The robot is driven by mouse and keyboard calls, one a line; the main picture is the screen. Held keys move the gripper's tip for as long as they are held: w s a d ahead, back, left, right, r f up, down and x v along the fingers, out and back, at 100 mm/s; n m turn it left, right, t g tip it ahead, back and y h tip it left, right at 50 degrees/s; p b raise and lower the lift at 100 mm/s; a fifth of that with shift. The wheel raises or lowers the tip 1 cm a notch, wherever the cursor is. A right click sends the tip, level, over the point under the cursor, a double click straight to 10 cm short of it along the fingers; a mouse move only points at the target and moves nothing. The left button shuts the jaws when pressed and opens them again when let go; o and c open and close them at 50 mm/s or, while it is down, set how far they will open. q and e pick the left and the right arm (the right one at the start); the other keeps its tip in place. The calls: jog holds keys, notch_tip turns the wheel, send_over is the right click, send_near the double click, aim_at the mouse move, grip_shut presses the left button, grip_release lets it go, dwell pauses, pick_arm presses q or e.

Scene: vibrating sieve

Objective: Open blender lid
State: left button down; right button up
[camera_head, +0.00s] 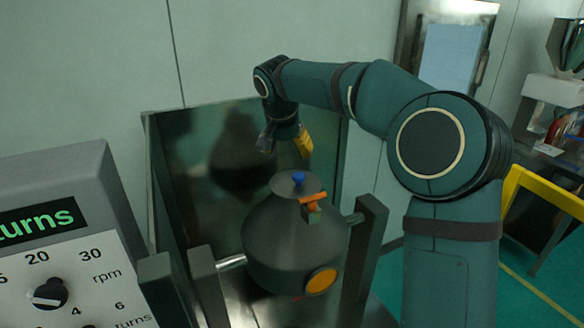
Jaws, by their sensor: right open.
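The blender (282,240) is a dark grey rounded vessel with a cone-shaped top, hung between two dark upright posts. The lid sits on the vessel. An orange clamp (314,201) is at the lid's right front edge. My right gripper (284,147) hangs above and slightly behind the lid, fingers pointing down. It is open, empty and apart from the lid. My left gripper is not in view.
A grey control box (70,235) with dials and a green display stands at the left. A shiny metal enclosure (170,190) surrounds the blender's back and left. An orange round cap (322,281) is low on the vessel. A yellow rail (548,190) is at the right.

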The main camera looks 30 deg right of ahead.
aim_at(299, 175)
jog(key=shift+m, duration=0.3)
jog(key=x, duration=0.4)
jog(key=d+x, duration=0.1)
jog(key=x, duration=0.3)
jog(key=d+b+x, duration=0.1)
jog(key=x, duration=0.3)
jog(key=shift+r, duration=0.3)
jog(key=shift+a, duration=0.1)
grip_shut()
